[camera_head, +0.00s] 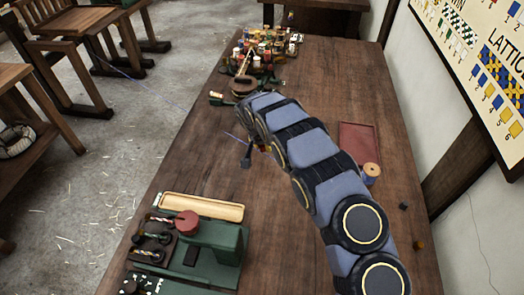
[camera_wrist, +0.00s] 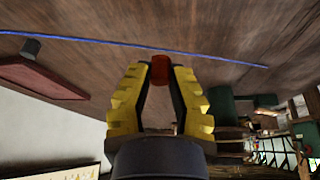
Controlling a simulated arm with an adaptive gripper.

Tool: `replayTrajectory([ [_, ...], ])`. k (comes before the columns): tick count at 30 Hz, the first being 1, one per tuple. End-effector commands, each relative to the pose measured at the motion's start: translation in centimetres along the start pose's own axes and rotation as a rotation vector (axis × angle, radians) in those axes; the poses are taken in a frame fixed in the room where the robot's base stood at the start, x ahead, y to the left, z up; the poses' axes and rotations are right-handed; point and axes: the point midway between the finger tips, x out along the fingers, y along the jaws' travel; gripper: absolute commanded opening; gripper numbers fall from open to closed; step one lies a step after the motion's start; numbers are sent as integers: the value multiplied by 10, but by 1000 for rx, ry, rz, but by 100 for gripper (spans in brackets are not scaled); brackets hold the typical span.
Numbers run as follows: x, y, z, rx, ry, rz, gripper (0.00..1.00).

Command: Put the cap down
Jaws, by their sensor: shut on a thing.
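In the wrist view, my gripper (camera_wrist: 160,75) has its yellow fingers shut on a small red cap (camera_wrist: 160,69), held between the fingertips. The wooden table (camera_wrist: 230,55) lies beyond it; I cannot tell whether the cap touches it. In the head view, my blue-grey arm reaches over the middle of the table (camera_head: 310,75) and hides most of the gripper and the cap.
A dark red tray (camera_head: 357,146) lies right of my arm, with a spool (camera_head: 370,173) near it. A green machine (camera_head: 215,255) and a pale wooden tray (camera_head: 201,207) are at the near left. Many small jars (camera_head: 262,50) crowd the far end. A blue cord (camera_wrist: 130,45) crosses the table.

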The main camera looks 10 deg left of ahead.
Motion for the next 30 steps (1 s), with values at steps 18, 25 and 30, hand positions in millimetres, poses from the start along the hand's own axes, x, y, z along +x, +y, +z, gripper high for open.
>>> replayTrajectory([
  [18, 48, -9, 7, 0, 1, -2, 0],
  [25, 48, -9, 6, 0, 3, -2, 0],
  [30, 50, -9, 7, 0, 3, -2, 38],
])
